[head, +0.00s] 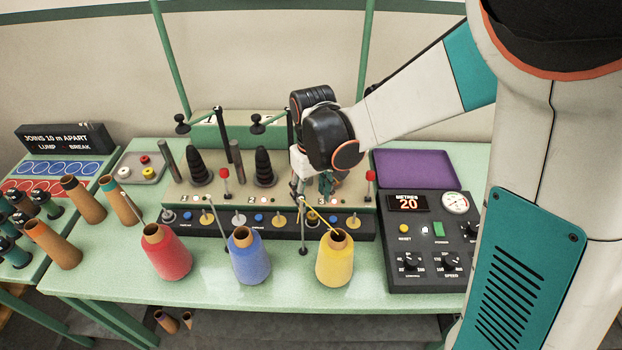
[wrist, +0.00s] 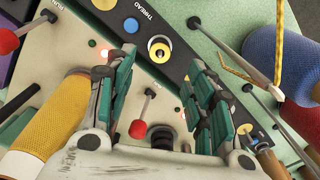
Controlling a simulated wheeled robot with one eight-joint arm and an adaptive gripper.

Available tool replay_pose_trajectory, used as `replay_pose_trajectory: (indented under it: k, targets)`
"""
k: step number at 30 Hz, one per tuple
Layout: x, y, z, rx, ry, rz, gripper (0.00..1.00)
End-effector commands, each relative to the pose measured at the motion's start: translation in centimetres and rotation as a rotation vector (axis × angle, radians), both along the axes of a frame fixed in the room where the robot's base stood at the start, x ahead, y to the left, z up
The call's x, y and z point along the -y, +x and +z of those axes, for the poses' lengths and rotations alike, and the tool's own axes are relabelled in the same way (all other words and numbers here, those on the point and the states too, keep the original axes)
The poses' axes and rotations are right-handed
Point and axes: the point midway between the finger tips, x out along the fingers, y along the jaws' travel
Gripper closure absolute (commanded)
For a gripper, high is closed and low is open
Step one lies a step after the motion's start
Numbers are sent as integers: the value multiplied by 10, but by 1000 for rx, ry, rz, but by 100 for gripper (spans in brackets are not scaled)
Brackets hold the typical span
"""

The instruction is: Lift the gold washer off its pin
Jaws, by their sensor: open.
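The gold washer (wrist: 159,48) sits around a pin with a pale ring, on the dark strip along the front of the machine. In the head view it is small, near the right part of the strip (head: 312,217). My gripper (head: 327,186) hangs just behind and above that strip. In the wrist view my open gripper (wrist: 160,58) has one teal finger on each side of the washer, with clear gaps on both sides. Nothing is held. Whether the tips are down at the washer's height I cannot tell.
More discs and blue buttons (wrist: 131,25) line the strip. Red-knobbed levers (head: 225,173) stand behind it. Thin thread-guide rods (head: 303,235) rise in front, near the yellow cone (head: 335,260), blue cone (head: 249,258) and red cone (head: 166,253). A control box (head: 430,270) stands right.

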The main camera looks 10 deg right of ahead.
Motion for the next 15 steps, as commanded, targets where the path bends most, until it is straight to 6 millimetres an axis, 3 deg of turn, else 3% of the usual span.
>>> replay_pose_trajectory:
  k: [6, 15]
  targets:
    - [0, 0, -40, 0, 0, 0, 51]
    - [0, 0, -66, 0, 0, 0, 51]
